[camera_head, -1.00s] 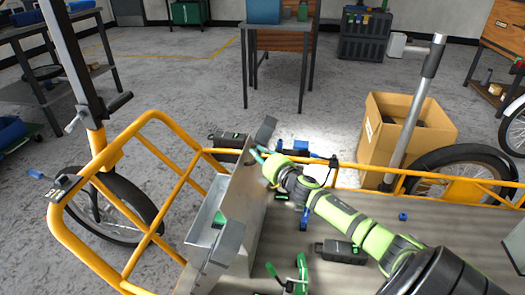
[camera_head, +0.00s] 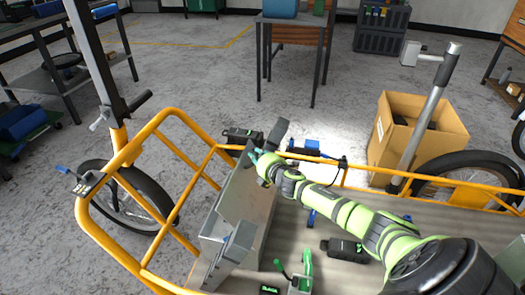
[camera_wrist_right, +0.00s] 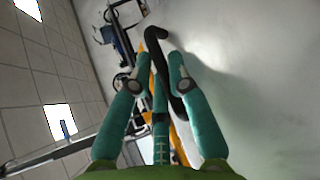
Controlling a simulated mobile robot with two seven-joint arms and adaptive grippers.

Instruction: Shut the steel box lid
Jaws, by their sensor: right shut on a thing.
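The steel box (camera_head: 228,255) stands at the left end of the cargo bike's bed in the head view. Its lid (camera_head: 248,192) is raised and tilted, a grey metal panel with a dark grey block at its upper corner. My right gripper (camera_head: 262,157) is at the lid's upper edge. In the wrist view my right gripper's teal fingers (camera_wrist_right: 158,75) are closed around a dark curved bar (camera_wrist_right: 162,55) beside a smooth grey surface, which looks like the lid. My left gripper is not in view.
The yellow bike rail (camera_head: 160,125) runs around the bed. A black case (camera_head: 343,250) and a green tool (camera_head: 303,270) lie on the bed. A cardboard box (camera_head: 440,120) and a wheel (camera_head: 460,165) stand behind the right rail.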

